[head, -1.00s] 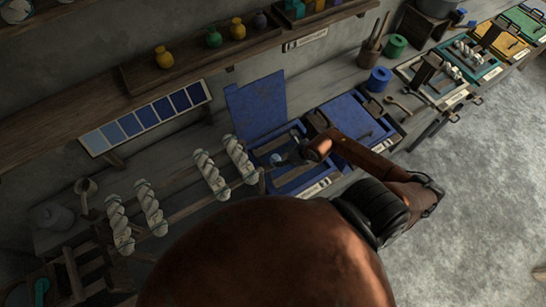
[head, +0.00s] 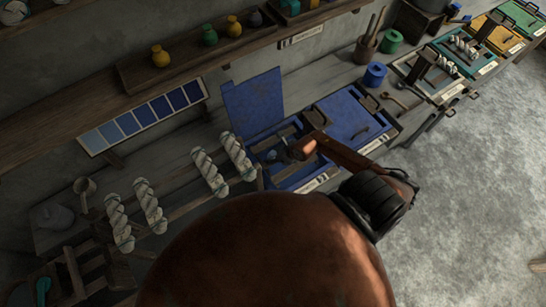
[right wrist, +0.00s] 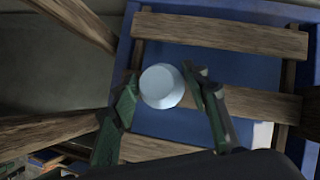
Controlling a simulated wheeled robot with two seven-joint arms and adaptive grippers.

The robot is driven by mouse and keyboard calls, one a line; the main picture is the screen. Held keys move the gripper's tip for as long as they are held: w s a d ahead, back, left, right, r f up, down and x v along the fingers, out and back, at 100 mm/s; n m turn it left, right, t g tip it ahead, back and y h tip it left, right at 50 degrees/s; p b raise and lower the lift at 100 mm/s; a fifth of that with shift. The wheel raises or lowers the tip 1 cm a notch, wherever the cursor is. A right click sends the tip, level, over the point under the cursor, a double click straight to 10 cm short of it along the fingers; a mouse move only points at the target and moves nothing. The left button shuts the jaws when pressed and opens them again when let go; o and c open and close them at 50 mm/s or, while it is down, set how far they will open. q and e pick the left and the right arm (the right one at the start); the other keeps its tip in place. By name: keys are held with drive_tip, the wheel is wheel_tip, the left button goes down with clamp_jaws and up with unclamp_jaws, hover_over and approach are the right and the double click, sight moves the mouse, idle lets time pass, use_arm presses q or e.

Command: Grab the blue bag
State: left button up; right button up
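A small round pale-blue object (right wrist: 162,86), which may be the blue bag, sits over a wooden slat of an open blue box. My right gripper (right wrist: 160,82) is open, with one dark green finger on each side of it. The fingertips are close to its sides; I cannot tell whether they touch it. In the head view the right gripper (head: 288,153) is low over the open blue box (head: 290,183), and the round object is mostly hidden there. My left gripper is not in view.
The box's blue lid (head: 253,104) stands raised behind it. A closed blue box (head: 350,116) is to the right. White twisted skeins (head: 209,171) on wooden rails lie to the left. A shelf (head: 190,60) with small jars runs above. Grey floor (head: 480,180) is clear at right.

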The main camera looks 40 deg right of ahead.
drive_tip(key=c, duration=0.9)
drive_tip(key=shift+r, duration=0.15)
